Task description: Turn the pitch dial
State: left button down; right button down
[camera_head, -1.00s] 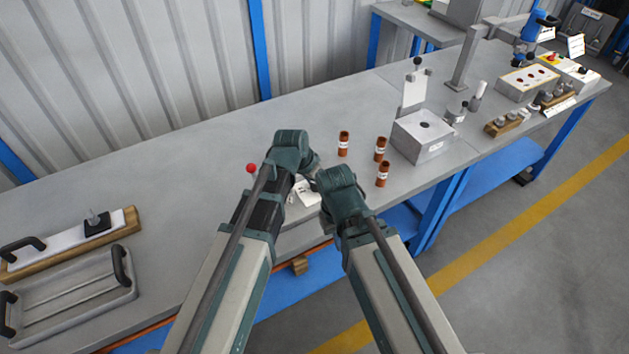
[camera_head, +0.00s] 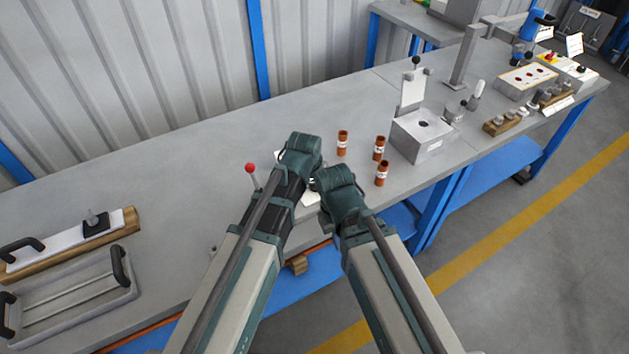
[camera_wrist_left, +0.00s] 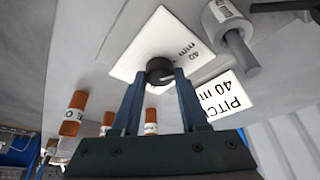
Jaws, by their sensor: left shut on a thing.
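The pitch dial (camera_wrist_left: 159,68) is a small dark round knob on a white plate (camera_wrist_left: 135,45) marked 40 mm, in the left wrist view. A white label (camera_wrist_left: 225,97) reading PITCH 40 m, cut off at the edge, lies beside it. My left gripper (camera_wrist_left: 160,76) is shut on the dial, with one dark finger on each side. In the head view my left wrist (camera_head: 300,155) hides the dial and the fingertips. My right wrist (camera_head: 335,180) is close beside the left one; its fingers are hidden.
A grey cylinder with a rod (camera_wrist_left: 232,28) stands near the plate. A red-balled lever (camera_head: 250,169) stands left of my left arm. Three orange-brown labelled cylinders (camera_head: 343,143) and a grey box (camera_head: 422,135) stand to the right. The bench behind my arms is clear.

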pick_arm(q)
jog(key=shift+c, duration=2.1)
grip_release()
jog(key=p+v, duration=1.2)
jog(key=v, duration=0.2)
jog(key=shift+p, duration=0.35)
jog(key=shift+f, duration=0.1)
jog(key=s+a+g+y, duration=0.1)
jog(key=s+a+g, duration=0.1)
jog(key=s, duration=0.4)
jog(key=s+a+f+g+y, duration=0.1)
jog(key=s+a+g, duration=0.1)
jog(key=s, duration=0.5)
jog(key=shift+s+f+m+g+y, duration=0.2)
jog(key=shift+f+m+g+y, duration=0.1)
jog(key=shift+m+g, duration=0.1)
